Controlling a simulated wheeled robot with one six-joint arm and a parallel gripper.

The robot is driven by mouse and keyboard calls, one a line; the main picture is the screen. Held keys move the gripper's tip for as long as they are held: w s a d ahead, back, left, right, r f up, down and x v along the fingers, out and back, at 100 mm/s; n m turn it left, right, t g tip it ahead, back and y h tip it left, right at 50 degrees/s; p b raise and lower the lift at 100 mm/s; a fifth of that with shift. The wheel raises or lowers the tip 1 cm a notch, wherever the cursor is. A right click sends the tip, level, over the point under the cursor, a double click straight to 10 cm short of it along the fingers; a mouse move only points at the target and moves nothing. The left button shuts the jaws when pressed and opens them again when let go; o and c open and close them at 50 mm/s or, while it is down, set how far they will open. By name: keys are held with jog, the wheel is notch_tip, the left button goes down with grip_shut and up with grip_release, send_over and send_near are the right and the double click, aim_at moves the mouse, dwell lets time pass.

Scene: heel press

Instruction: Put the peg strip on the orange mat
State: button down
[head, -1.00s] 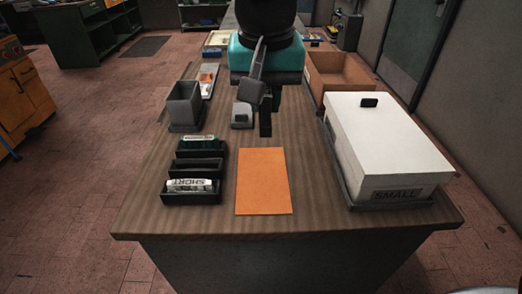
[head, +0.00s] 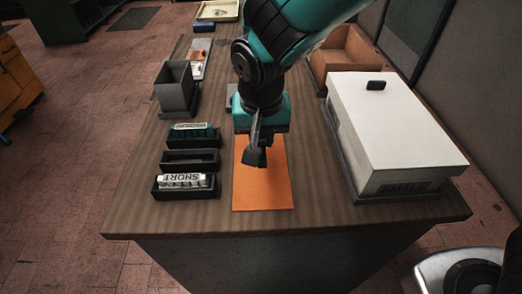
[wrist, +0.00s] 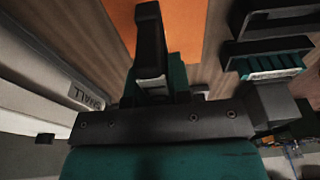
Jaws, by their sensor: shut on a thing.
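The orange mat (head: 262,190) lies flat on the table and also shows in the wrist view (wrist: 195,20). A white peg strip marked SHORT (head: 182,181) sits in the front black tray at the left. A green peg strip (head: 192,131) sits in the back black tray and also shows in the wrist view (wrist: 272,66). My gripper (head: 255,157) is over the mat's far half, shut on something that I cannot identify. In the wrist view a dark green piece (wrist: 177,78) shows behind a black finger; I cannot tell whether it is held.
The middle black tray (head: 188,160) looks empty. A white box marked SMALL (head: 390,120) stands to the right of the mat. A grey bin (head: 174,93) stands at the back left, and an open brown box (head: 346,65) at the back right. The table's front edge is clear.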

jog(key=shift+f, duration=2.55)
jog(key=shift+f, duration=0.1)
jog(key=c, duration=1.1)
grip_release()
jog(key=shift+o, duration=0.2)
jog(key=r, duration=0.4)
jog(key=s+r, duration=0.1)
jog(key=r, duration=0.7)
jog(key=shift+s+r, duration=0.1)
jog(key=shift+s, duration=0.3)
jog(key=s+d+r+n+g+y, duration=0.1)
jog(key=s+d+r+n+y, duration=0.3)
jog(key=s+d+n, duration=0.3)
jog(key=s+d+r, duration=0.1)
jog(key=s+d, duration=0.3)
jog(key=s, duration=0.3)
jog(key=shift+s+d+n+g, duration=0.25)
jog(key=shift+d+n+g, duration=0.05)
jog(key=shift+d+g, duration=0.1)
